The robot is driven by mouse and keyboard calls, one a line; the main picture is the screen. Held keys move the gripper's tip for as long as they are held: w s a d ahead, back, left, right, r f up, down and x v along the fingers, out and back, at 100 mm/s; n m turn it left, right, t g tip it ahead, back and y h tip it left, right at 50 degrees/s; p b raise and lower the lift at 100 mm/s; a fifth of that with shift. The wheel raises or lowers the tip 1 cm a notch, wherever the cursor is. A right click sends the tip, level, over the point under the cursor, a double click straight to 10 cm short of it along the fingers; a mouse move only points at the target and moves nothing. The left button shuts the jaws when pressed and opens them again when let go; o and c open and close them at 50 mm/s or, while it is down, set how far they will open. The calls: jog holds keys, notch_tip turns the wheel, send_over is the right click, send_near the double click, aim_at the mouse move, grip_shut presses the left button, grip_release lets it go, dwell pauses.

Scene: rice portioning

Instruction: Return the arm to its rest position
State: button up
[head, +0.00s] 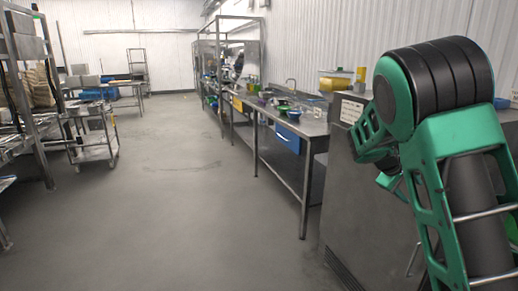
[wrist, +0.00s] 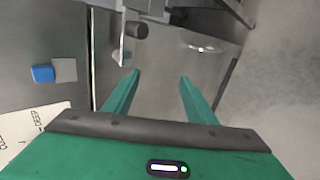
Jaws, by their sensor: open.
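My gripper shows in the wrist view (wrist: 158,92) with its two green fingers spread apart. Nothing is between the fingers. Beyond them are grey metal surfaces, and the floor shows at the right. In the head view my green and black arm fills the right side, folded in front of a grey metal cabinet (head: 350,215). The gripper's fingers cannot be made out in the head view.
A long steel counter (head: 303,127) with bowls and a blue drawer (head: 287,139) runs along the right. A trolley (head: 93,150) and racks stand at left. The middle floor (head: 170,190) is clear.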

jog(key=s+a+m+t+y, duration=0.15)
jog(key=s+a+y, duration=0.35)
jog(key=s+a, duration=0.65)
jog(key=s+a+m+y, duration=0.35)
jog(key=s+a, duration=0.55)
jog(key=s, duration=0.6)
jog(key=s+d+m+g, duration=0.2)
jog(key=s+d, duration=0.3)
jog(key=s, duration=0.3)
jog(key=s+d+f+m+g, duration=0.1)
jog(key=s+d+m+g, duration=0.2)
jog(key=s+d, duration=0.3)
jog(key=s, duration=0.3)
jog(key=shift+f+m+y, duration=0.25)
jog(key=shift+m+y, duration=0.1)
jog(key=shift+m, duration=0.05)
jog(key=shift+w+f, duration=0.25)
jog(key=shift+w, duration=0.35)
